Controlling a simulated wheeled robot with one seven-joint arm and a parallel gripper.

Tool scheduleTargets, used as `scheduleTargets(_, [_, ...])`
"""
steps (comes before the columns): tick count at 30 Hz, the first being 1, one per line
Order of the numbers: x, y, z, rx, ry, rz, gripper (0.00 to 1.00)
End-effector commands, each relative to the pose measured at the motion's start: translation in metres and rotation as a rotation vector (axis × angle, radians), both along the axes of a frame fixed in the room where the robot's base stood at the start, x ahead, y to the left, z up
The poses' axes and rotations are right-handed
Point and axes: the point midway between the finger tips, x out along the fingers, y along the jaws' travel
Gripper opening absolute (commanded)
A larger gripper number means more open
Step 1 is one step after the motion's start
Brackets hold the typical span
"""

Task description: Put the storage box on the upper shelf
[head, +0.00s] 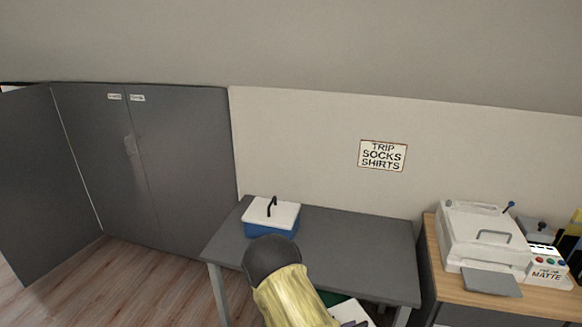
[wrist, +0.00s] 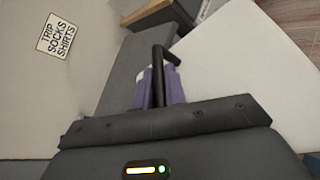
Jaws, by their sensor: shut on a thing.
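My gripper (wrist: 160,92), with purple fingers, is shut on the black handle (wrist: 166,54) of a white-lidded storage box (wrist: 245,62) in the wrist view. In the head view my arm covers most of it; a strip of green body and a bit of white lid (head: 351,310) show at the bottom, in front of the desk. A second storage box, blue with a white lid and dark handle (head: 270,222), stands upright at the desk's back left, apart from my gripper. No upper shelf is visible.
The grey desk (head: 365,252) is bare right of the blue box. Tall grey cabinet doors (head: 185,165) with small labels stand at left, beside another dark panel (head: 35,190). A wooden cabinet (head: 445,282) with a white machine (head: 480,240) stands right. A sign (head: 383,155) hangs above.

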Motion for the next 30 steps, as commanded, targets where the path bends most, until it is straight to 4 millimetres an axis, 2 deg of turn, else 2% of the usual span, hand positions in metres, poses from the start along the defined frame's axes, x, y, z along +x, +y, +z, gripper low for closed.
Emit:
scheduleTargets(5, [-0.0044,0.0094,-0.0056,-0.002,-0.002,0.037,0.00])
scheduleTargets(17, [-0.0039,0.0047,-0.0055,-0.009,-0.005,0.050,0.00])
scheduleTargets(30, [-0.0027,0.0029,-0.0046,-0.021,-0.006,0.367,0.00])
